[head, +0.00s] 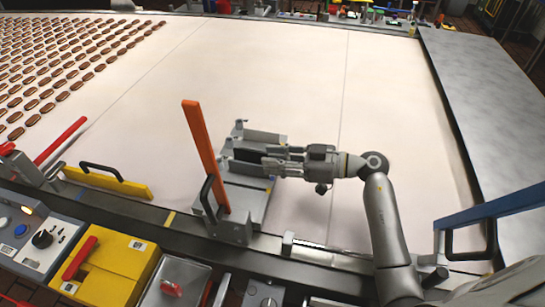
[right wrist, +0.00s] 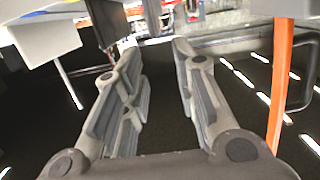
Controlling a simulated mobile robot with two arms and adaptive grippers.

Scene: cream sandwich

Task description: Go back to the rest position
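My right gripper (head: 250,157) reaches in from the right over a grey metal fixture (head: 245,203) on the white belt. The right wrist view shows its two fingers (right wrist: 155,52) spread apart with nothing between them. An upright orange bar (head: 206,155) with a black handle stands just left of the gripper in the head view. An orange bar (right wrist: 281,85) also shows right of the fingers in the right wrist view. Whether the gripper touches the fixture cannot be told. My left gripper is in neither view.
Rows of brown sandwich biscuits (head: 60,60) lie on the belt (head: 270,70) at the far left. A yellow bar with a handle (head: 108,181) and a control panel with a yellow box (head: 110,268) are at front left. A blue bar (head: 490,211) is at right.

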